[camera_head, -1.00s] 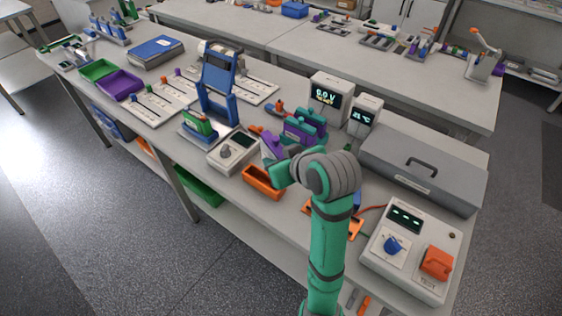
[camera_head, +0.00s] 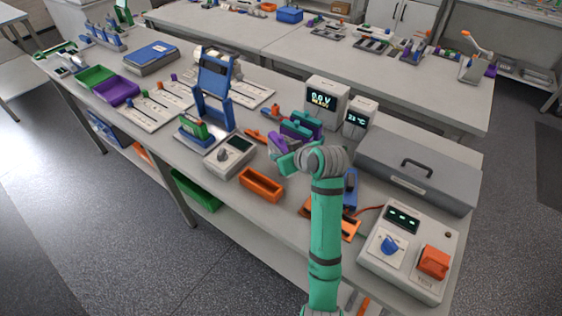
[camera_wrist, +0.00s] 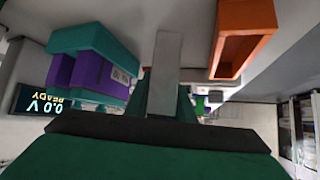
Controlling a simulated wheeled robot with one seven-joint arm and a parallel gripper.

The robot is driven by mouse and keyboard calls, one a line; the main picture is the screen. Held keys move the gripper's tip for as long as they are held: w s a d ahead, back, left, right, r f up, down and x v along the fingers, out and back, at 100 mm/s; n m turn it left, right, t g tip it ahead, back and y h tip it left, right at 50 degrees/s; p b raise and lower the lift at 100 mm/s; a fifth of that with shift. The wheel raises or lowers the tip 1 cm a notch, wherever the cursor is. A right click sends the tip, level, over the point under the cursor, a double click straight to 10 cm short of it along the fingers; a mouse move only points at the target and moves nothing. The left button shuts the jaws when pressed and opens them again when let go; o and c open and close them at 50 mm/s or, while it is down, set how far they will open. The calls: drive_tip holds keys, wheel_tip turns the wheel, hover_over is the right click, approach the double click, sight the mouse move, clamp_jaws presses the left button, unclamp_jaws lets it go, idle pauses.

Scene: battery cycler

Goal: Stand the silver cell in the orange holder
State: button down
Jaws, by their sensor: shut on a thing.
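My gripper (camera_head: 280,148) is above the bench, beside the purple and teal clamp blocks (camera_head: 301,127). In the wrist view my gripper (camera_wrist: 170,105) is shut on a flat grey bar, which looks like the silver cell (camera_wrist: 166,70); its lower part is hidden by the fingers. The cell cannot be made out in the head view. An open orange box (camera_head: 262,184), also in the wrist view (camera_wrist: 243,45), stands apart from the gripper. A flat orange piece (camera_head: 348,228) lies partly behind my arm. I cannot tell which orange thing is the holder.
The purple and teal clamp blocks (camera_wrist: 92,65) are close beside the cell in the wrist view. A voltage display box (camera_head: 326,100), a grey lidded case (camera_head: 420,165) and a white control box (camera_head: 408,250) crowd the right. A dial box (camera_head: 231,155) stands left.

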drive_tip(key=shift+w+f, duration=0.1)
drive_tip(key=shift+f, duration=1.35)
drive_tip(key=shift+f, duration=0.1)
drive_tip(key=c, duration=1.5)
unclamp_jaws()
drive_tip(key=shift+f, duration=0.1)
